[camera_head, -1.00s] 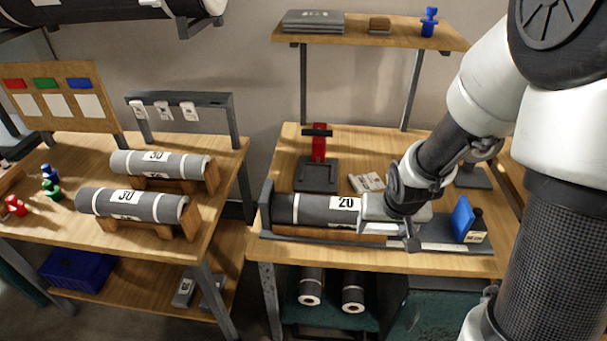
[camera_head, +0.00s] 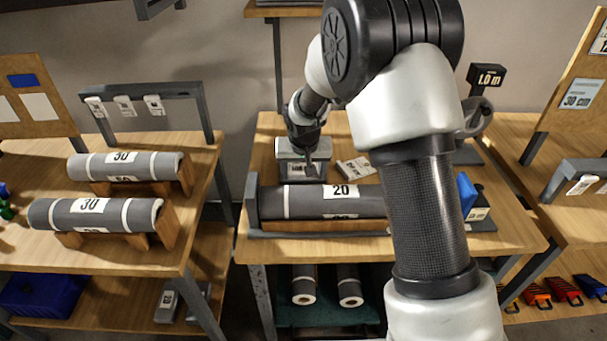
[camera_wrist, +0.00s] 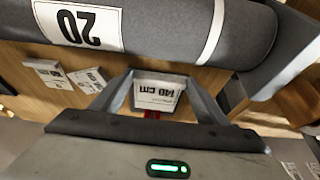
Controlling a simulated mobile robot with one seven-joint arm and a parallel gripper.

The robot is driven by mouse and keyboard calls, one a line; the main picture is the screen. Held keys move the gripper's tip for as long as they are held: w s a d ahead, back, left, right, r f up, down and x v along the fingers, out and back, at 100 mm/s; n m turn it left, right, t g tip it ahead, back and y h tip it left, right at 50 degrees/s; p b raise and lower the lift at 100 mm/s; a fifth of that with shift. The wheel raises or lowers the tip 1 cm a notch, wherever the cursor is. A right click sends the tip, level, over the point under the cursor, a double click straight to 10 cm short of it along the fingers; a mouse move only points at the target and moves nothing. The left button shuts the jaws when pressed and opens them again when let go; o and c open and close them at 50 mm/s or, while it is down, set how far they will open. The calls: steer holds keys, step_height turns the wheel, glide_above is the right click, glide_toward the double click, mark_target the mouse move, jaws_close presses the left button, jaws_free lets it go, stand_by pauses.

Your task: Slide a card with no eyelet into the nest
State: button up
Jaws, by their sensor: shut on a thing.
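My gripper (camera_wrist: 160,80) is shut on a white card (camera_wrist: 158,93) printed "140 cm", which sits between its fingertips in the wrist view. I cannot make out whether the card has an eyelet. In the head view, my gripper (camera_head: 309,170) is low behind the roll marked 20, over the dark press base (camera_head: 296,190), which is partly hidden by the gripper and roll. A bit of the red press part (camera_wrist: 151,115) shows past the card in the wrist view. The nest itself is hidden, and whether the card touches it cannot be told.
The grey roll marked 20 (camera_head: 300,203) lies in a trough in front of the gripper. More white cards (camera_head: 357,168) lie on the bench to the right of the press. My arm covers the bench's right middle. Two rolls (camera_head: 125,167) (camera_head: 95,213) rest on the left table.

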mark_target(303, 165)
steer(key=shift+b, duration=0.3)
steer(key=shift+b+x, duration=1.6)
steer(key=shift+x, duration=0.95)
steer(key=shift+f+b, duration=0.4)
steer(key=shift+f, duration=0.05)
steer(key=shift+w, duration=0.4)
steer(key=shift+w+p, duration=0.3)
steer(key=shift+w, duration=2.2)
steer(key=o, duration=1.1)
